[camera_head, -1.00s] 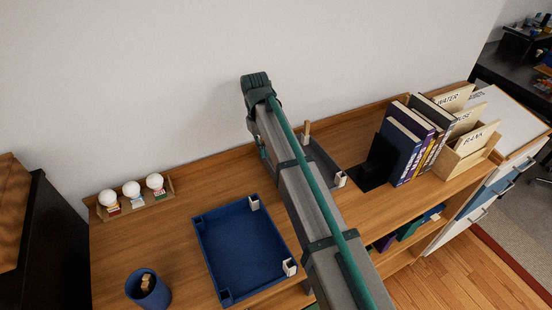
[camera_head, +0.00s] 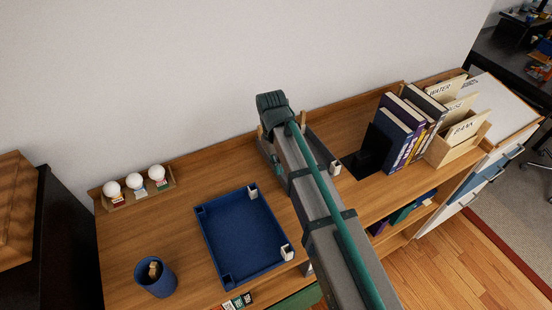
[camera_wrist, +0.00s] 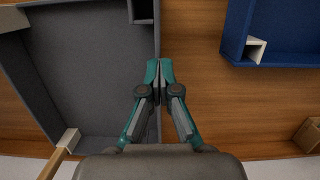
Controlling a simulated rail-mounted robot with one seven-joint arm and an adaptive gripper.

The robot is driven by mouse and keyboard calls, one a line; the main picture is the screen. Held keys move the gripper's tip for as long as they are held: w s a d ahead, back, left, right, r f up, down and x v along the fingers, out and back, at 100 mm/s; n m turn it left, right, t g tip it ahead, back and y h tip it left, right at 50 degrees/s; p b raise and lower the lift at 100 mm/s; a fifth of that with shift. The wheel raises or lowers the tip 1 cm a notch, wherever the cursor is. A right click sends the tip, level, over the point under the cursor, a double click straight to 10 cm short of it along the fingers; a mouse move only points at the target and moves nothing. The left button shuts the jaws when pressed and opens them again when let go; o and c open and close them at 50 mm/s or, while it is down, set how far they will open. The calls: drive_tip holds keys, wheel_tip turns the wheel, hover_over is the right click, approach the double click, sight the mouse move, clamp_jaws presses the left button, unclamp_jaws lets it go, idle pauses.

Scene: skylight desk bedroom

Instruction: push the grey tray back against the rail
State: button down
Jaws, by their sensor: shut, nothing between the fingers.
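The grey tray (camera_head: 322,150) lies on the wooden desk near the back rail (camera_head: 345,118). In the head view my arm covers much of it. In the wrist view the tray (camera_wrist: 100,70) fills the left side, with the rail (camera_wrist: 265,150) along the bottom. Any gap between tray and rail is hard to judge. My gripper (camera_wrist: 158,70) is shut and empty. Its fingertips overlap the tray's right side wall in the wrist view; I cannot tell whether they touch it. In the head view the fingers are mostly hidden by the arm.
A blue tray (camera_head: 262,268) stands left of the grey tray, with bare desk between. A holder with white balls (camera_head: 137,188) and a blue cup (camera_head: 155,280) are further left. A black bookend (camera_head: 368,158) and books (camera_head: 398,140) stand to the right.

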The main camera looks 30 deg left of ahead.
drive_tip(key=shift+s+f, duration=0.1)
drive_tip(key=shift+f, duration=0.1)
drive_tip(key=w+a, duration=0.2)
drive_tip(key=a, duration=0.1)
drive_tip(key=shift+w+a, duration=0.1)
drive_tip(key=shift+w, duration=0.05)
drive_tip(key=shift+w+a+r+p, duration=0.15)
drive_tip(key=shift+r+p, duration=0.25)
drive_tip(key=shift+r, duration=0.45)
wheel_tip(320, 180, up, 11)
drive_tip(key=a, duration=0.1)
drive_tip(key=shift+w+a+f, duration=0.15)
drive_tip(key=shift+w+a, duration=0.1)
drive_tip(key=shift+w, duration=0.2)
